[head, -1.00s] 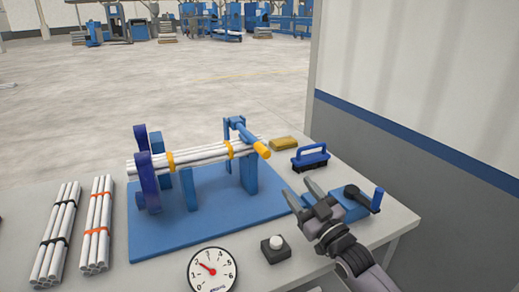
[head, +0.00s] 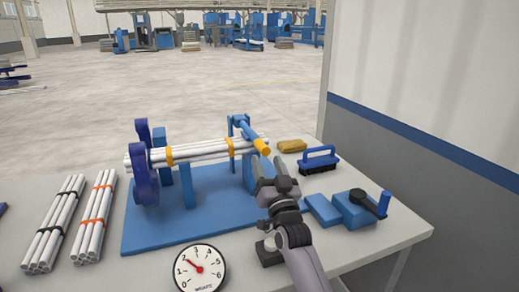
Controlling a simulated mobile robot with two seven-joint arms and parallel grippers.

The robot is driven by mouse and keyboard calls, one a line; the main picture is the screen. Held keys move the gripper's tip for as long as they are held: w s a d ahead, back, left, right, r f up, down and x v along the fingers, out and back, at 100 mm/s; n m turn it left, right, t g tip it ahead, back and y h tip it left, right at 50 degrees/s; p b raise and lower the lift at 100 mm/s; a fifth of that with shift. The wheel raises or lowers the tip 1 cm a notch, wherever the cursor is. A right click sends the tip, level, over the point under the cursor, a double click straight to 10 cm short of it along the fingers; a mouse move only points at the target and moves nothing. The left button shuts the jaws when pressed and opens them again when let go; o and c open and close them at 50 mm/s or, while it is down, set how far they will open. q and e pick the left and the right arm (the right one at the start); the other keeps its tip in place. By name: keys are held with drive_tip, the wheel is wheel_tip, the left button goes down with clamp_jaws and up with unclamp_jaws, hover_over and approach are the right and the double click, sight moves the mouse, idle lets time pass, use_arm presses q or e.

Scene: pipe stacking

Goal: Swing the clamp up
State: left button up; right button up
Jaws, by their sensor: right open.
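The clamp (head: 244,129) is a blue bar with an orange handle (head: 261,146). It lies across the right end of a bundle of white pipes (head: 200,151), with its handle sloping down toward me. The bundle has yellow bands and rests on blue uprights on a blue base plate (head: 185,228). My right gripper (head: 268,165) is open, with its fingers pointing up just below the handle. I cannot tell whether a fingertip touches the handle. My left gripper is not in view.
A black button box (head: 268,254) and a dial gauge (head: 200,268) stand in front. Banded pipe bundles (head: 95,218) lie at left. A wall is on the right.

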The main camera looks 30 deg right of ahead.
sight(262, 148)
drive_tip(key=shift+x, duration=3.1)
clamp_jaws()
